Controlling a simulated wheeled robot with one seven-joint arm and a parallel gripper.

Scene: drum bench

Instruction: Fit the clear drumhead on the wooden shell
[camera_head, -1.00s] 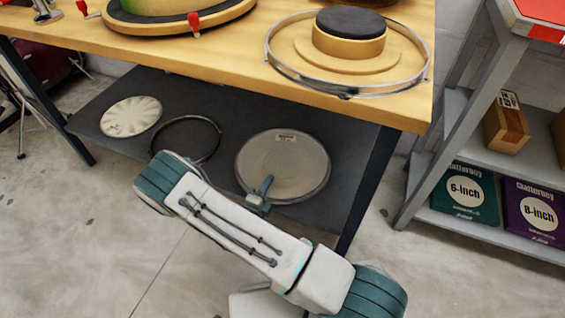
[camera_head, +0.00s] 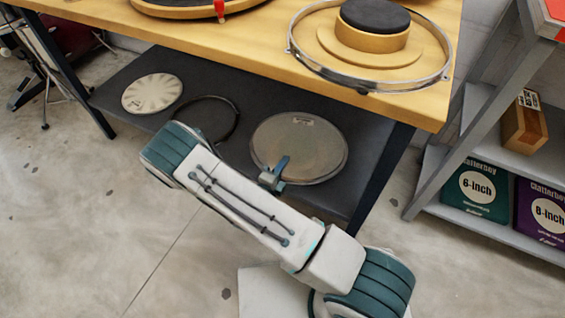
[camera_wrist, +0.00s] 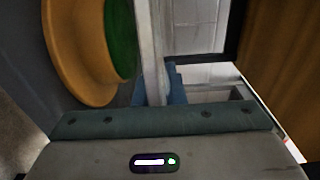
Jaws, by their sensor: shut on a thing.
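The clear drumhead (camera_head: 305,140), a round see-through disc with a thin rim and a small label, lies level above the lower shelf. My gripper (camera_head: 277,172) is shut on its near rim. In the wrist view the drumhead (camera_wrist: 152,45) shows edge-on between my blue fingers (camera_wrist: 160,85). Beside it there is a round wooden stand with a green top (camera_wrist: 90,50), hidden in the head view; I cannot tell whether they touch. A round wooden piece with a red clamp (camera_head: 190,10), perhaps the shell, is cut off at the top of the head view.
The wooden bench top (camera_head: 270,65) overhangs the dark shelf (camera_head: 110,85). A metal hoop (camera_head: 375,88) surrounds a black-topped stand (camera_head: 373,42). A pale drumhead (camera_head: 152,93) and dark ring (camera_head: 236,115) lie left. A bench leg (camera_head: 385,175) and grey rack (camera_head: 440,150) stand right.

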